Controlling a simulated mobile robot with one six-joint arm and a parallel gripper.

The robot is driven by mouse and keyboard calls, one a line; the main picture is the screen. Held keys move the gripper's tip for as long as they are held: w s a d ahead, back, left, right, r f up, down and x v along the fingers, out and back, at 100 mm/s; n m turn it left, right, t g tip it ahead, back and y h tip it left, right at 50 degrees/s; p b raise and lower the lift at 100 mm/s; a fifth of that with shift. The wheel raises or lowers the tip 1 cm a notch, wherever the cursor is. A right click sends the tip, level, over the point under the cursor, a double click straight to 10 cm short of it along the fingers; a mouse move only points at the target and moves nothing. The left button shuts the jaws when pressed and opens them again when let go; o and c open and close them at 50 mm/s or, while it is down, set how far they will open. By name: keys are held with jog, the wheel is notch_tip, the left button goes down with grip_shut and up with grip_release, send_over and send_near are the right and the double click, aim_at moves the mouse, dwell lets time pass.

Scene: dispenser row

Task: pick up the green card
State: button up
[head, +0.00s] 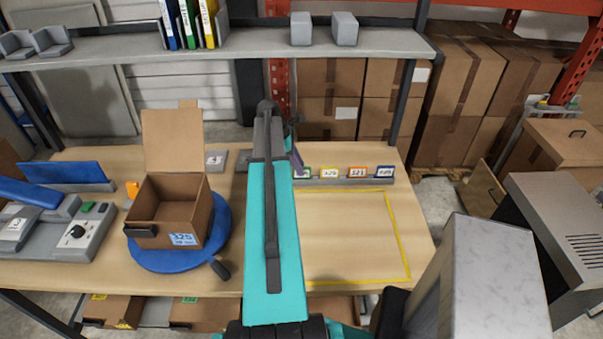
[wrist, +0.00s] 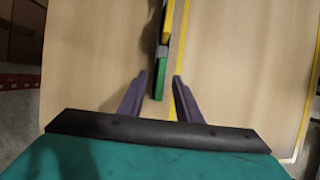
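The green card (head: 304,172) stands at the left end of a grey rack (head: 345,181) on the table, partly covered by my gripper (head: 297,160) in the head view. In the wrist view, the green card (wrist: 160,82) shows edge-on as a narrow strip. My gripper (wrist: 159,80) is open, with one purple finger on each side of the card's near end. Clear gaps show between the card and both fingers. Whether the fingertips are level with the card in height I cannot tell.
A yellow card (head: 330,173), an orange card (head: 357,173) and a blue card (head: 385,172) stand right of the green one. A yellow-outlined area (head: 350,235) in front is empty. An open box (head: 170,209) sits on a blue turntable (head: 180,258) at left. A shelf (head: 240,45) crosses behind.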

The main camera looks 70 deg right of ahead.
jog(key=shift+p+x, duration=0.45)
jog(key=shift+x, duration=0.85)
grip_shut()
